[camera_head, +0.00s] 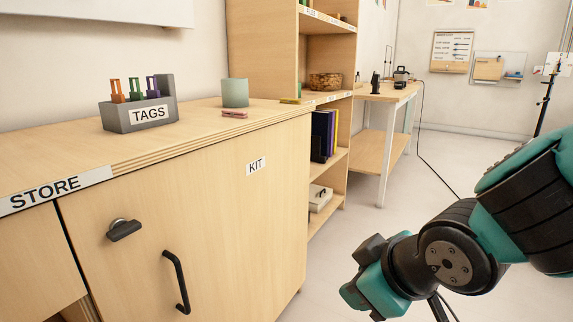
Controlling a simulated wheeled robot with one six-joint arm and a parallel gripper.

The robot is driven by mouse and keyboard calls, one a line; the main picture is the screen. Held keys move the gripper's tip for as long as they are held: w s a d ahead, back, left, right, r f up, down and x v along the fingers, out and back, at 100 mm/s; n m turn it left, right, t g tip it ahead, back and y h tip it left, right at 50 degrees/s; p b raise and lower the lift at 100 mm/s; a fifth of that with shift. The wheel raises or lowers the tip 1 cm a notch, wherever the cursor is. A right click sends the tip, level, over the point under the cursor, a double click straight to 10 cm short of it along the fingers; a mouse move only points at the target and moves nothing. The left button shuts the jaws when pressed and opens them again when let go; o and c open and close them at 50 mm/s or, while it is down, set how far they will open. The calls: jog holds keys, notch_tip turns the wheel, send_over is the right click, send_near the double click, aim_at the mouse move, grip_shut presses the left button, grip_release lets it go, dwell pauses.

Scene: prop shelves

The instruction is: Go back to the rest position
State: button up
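My arm in black and teal reaches in from the right edge, over the floor to the right of the cabinet. The end of it, at my gripper (368,285), shows as a teal and dark block low in the picture, apart from the cabinet front. I cannot make out its fingers or anything held in them.
The wooden cabinet (215,215) fills the left, with a black handle (176,282) and a dark knob (124,230). On its top stand a grey TAGS holder (140,117), a pale green cup (235,92) and a pink item (234,114). Open floor (435,165) lies beyond my arm.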

jog(key=s+d+r+m+g, duration=0.1)
jog(key=s+d+r+g, duration=0.15)
jog(key=s, duration=0.35)
jog(key=s+d+r+m+g, duration=0.2)
jog(key=s+g, duration=0.2)
jog(key=s, duration=0.2)
notch_tip(320, 180, up, 35)
jog(key=p, duration=3.6)
jog(key=shift+a+r+y, duration=0.15)
jog(key=shift+r+y, duration=0.05)
jog(key=shift+y, duration=0.1)
jog(key=shift+w, duration=0.1)
jog(key=shift+a+n, duration=0.1)
jog(key=shift+n, duration=0.2)
